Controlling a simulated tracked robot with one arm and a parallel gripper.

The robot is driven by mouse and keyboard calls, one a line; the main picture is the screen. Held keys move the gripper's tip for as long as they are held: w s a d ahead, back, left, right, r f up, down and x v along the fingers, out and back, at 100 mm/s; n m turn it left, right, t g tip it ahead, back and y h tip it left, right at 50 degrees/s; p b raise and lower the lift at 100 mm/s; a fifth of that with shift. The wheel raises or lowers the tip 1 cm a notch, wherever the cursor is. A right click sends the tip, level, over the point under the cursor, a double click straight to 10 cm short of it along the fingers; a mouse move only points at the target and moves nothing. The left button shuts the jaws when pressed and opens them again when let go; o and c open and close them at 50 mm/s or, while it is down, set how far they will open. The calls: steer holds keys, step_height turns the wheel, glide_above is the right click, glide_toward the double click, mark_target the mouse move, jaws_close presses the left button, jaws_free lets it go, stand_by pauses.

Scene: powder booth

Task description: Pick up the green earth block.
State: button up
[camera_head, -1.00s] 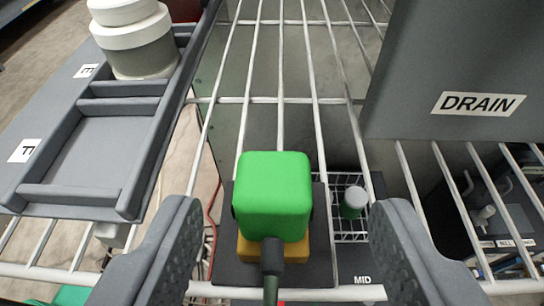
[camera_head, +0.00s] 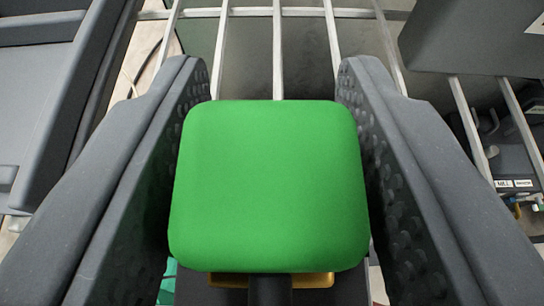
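The green block (camera_head: 268,185) is large in the middle of the camera_head view, its rounded top facing me. My gripper (camera_head: 276,85) has one dark textured finger along the block's left side and one along its right. I see no background between the finger pads and the block, so the fingers look shut on it. The fingertips reach past the block's far edge. A thin strip of a yellow block (camera_head: 318,280) shows below the green block's near edge. Whether the two touch is hidden.
White rack bars (camera_head: 278,50) run under and beyond the block. A grey tray (camera_head: 38,70) is at the left. A grey panel (camera_head: 480,35) stands at the upper right. A dark stub (camera_head: 270,290) shows at the block's near edge.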

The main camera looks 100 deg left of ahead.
steer(key=c, duration=0.5)
steer(key=shift+o, duration=0.2)
steer(key=shift+r, duration=0.1)
